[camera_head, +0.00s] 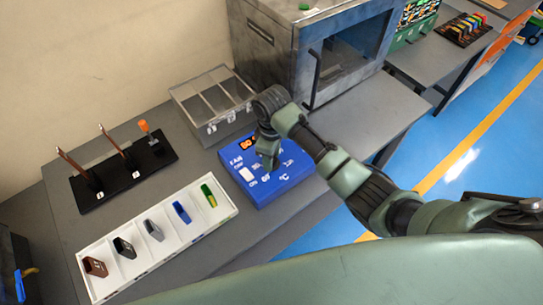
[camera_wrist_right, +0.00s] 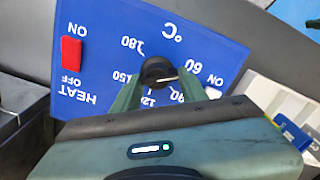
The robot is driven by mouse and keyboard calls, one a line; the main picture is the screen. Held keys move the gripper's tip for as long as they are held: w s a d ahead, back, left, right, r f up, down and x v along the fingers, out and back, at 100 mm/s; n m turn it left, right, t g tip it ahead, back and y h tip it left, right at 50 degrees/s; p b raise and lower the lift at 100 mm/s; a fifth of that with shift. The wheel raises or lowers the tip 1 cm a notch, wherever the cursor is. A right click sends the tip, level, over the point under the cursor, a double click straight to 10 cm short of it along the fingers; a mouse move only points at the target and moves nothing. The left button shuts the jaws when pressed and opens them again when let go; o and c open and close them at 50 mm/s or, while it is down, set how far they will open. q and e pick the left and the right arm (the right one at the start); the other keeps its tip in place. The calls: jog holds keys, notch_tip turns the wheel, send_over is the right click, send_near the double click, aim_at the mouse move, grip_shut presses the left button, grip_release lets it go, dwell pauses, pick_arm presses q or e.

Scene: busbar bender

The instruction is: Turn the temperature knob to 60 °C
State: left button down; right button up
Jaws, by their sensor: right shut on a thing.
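The blue control box (camera_head: 285,190) sits on the grey bench in the head view, partly covered by my right arm. Its black round temperature knob (camera_wrist_right: 157,68) shows in the right wrist view, with printed numbers from 60 to 180 around it. The knob's white pointer line points right, roughly between the 60 (camera_wrist_right: 193,66) and the 90. My right gripper (camera_wrist_right: 160,82) is shut on the knob, one finger on each side. In the head view the right gripper (camera_head: 268,158) is over the box, and the knob is hidden. My left gripper is not in view.
A red HEAT switch (camera_wrist_right: 71,51) and a white switch (camera_wrist_right: 213,92) flank the knob. An orange display (camera_head: 248,143) is partly covered. A grey divided bin (camera_head: 212,125), a metal oven (camera_head: 275,55), a white tray (camera_head: 225,212) of coloured pieces and a black stand (camera_head: 125,175) are nearby.

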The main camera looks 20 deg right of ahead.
jog(key=shift+r, duration=0.1)
jog(key=o, duration=1.4)
notch_tip(320, 180, up, 8)
jog(key=shift+f+b, duration=0.15)
jog(key=shift+b, duration=0.85)
